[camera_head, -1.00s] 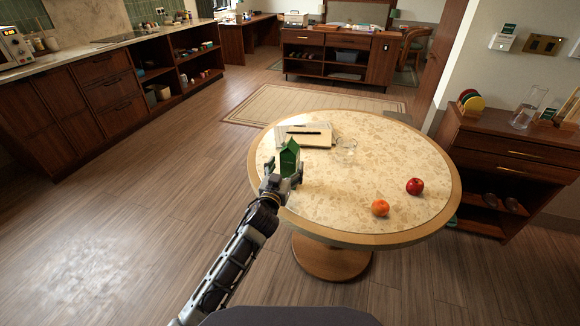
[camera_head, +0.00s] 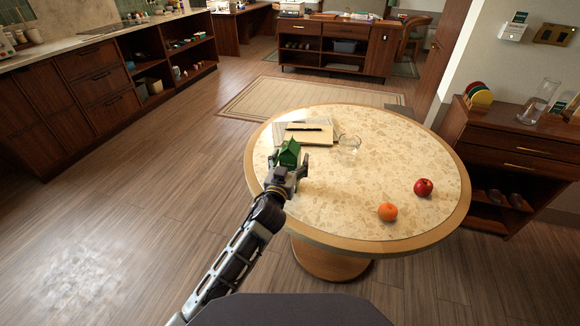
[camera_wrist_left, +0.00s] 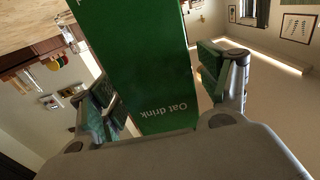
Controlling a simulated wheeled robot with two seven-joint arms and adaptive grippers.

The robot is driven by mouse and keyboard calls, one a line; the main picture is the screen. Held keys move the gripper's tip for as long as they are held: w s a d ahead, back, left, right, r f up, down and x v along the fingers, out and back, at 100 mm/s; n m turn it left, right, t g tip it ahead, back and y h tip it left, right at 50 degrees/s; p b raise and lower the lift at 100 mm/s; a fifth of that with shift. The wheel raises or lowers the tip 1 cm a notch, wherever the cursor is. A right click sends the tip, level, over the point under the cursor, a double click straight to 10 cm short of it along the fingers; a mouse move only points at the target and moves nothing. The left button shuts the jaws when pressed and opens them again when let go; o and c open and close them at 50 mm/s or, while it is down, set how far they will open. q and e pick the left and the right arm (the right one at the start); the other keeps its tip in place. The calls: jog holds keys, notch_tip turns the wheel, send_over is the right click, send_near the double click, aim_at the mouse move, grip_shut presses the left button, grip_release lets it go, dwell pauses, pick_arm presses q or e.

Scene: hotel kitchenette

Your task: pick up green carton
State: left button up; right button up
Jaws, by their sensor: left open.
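The green carton (camera_head: 289,152) stands on the round table (camera_head: 400,150) near its left edge, with its lower part hidden behind my left gripper. My left gripper (camera_head: 287,172) is open at the carton, with a finger on either side of it. In the left wrist view the carton (camera_wrist_left: 145,65) fills the middle and shows the words "Oat drink". The open fingers of my left gripper (camera_wrist_left: 160,88) stand on both sides of it, with a gap visible on the right. My right gripper is not in view.
A notebook with a pen (camera_head: 308,132) lies behind the carton, and a clear glass object (camera_head: 350,143) stands to its right. An orange (camera_head: 387,212) and a red apple (camera_head: 424,187) sit at the table's right. The table's middle is clear.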

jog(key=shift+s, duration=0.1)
pick_arm(q)
jog(key=shift+c, duration=0.2)
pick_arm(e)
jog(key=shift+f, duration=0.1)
pick_arm(q)
jog(key=shift+r, duration=0.1)
jog(key=c, duration=1.3)
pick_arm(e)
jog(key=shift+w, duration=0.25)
pick_arm(q)
jog(key=shift+c, duration=0.2)
jog(key=shift+r, duration=0.25)
notch_tip(320, 180, up, 8)
jog(key=shift+f+p, duration=0.1)
jog(key=shift+p, duration=1)
jog(key=shift+r, duration=0.9)
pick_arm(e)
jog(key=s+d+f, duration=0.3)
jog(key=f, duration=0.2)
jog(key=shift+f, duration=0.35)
